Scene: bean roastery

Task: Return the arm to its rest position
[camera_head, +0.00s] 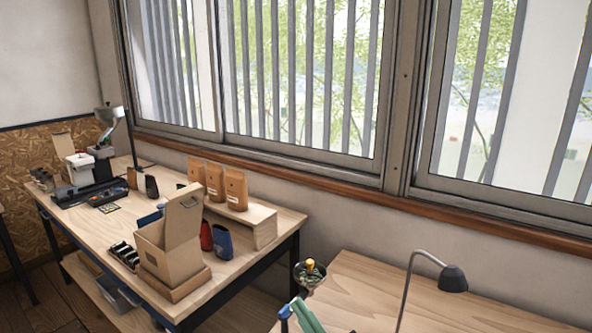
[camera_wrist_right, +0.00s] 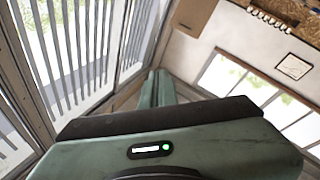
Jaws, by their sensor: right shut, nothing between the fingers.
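My right gripper (camera_head: 307,316) shows at the bottom edge of the head view as green parts, mostly cut off by the frame. In the right wrist view its two green fingers (camera_wrist_right: 161,88) lie close together, shut with nothing between them. They point up into free air, with the window and wall behind. My left gripper is in neither view.
A wooden table (camera_head: 350,285) with a dark desk lamp (camera_head: 453,278) lies at the lower right. The left workbench (camera_head: 95,232) holds an open cardboard box (camera_head: 170,250), several brown bags and a grinder. A small round dark item (camera_head: 309,276) shows between the tables.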

